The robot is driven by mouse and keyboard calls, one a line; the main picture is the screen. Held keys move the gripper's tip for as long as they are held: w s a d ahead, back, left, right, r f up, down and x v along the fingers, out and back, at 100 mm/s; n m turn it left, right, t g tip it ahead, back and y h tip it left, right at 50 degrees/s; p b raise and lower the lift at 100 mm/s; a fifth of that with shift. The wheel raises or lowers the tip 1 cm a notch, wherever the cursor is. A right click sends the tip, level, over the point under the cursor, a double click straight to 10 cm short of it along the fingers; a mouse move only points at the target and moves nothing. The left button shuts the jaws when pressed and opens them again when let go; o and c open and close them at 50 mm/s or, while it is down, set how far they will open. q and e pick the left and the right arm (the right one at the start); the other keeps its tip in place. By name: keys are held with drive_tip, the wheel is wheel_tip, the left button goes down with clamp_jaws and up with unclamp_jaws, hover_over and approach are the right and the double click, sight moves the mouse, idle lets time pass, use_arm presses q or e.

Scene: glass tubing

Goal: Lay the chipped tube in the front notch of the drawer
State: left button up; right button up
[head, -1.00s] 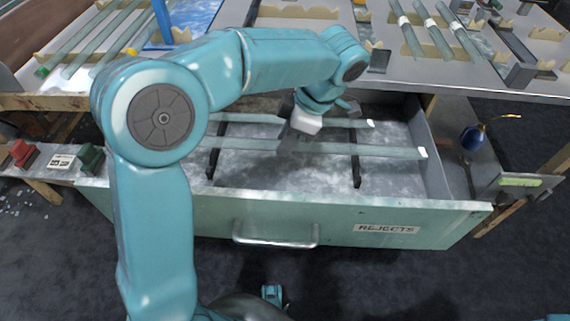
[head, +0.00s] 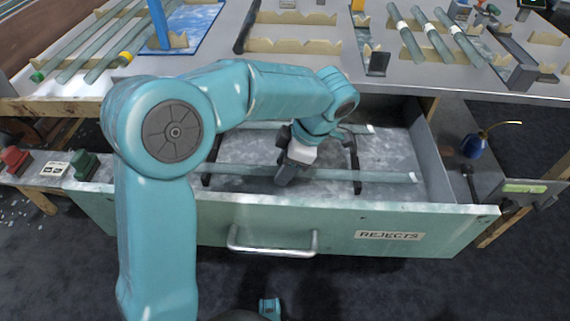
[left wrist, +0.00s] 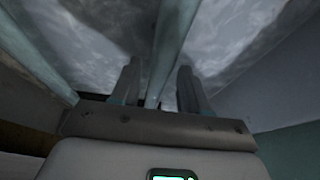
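The drawer marked REJECTS (head: 330,228) stands open, with two dark notched racks inside, left (head: 212,160) and right (head: 353,160). A pale glass tube (head: 375,176) with a white end runs across both racks near their front ends and appears to rest there; its chip cannot be made out. A second tube (head: 248,126) lies parallel behind it. My left gripper (head: 285,178) is down at the middle of the front tube. In the left wrist view its fingers (left wrist: 158,90) stand apart on both sides of the tube (left wrist: 172,45), with gaps showing. My right gripper is not in view.
The bench above holds tubes on cardboard racks at left (head: 75,50) and banded tubes (head: 432,36) at right. A blue oil can (head: 474,146) stands right of the drawer. Red (head: 14,158) and green (head: 84,164) blocks sit at left. The drawer front wall is close to my gripper.

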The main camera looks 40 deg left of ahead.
use_arm(q)
drive_tip(key=shift+r, duration=0.2)
drive_tip(key=p+v, duration=0.5)
drive_tip(key=v, duration=0.7)
drive_tip(key=shift+p, duration=0.3)
drive_tip(key=shift+r, duration=0.1)
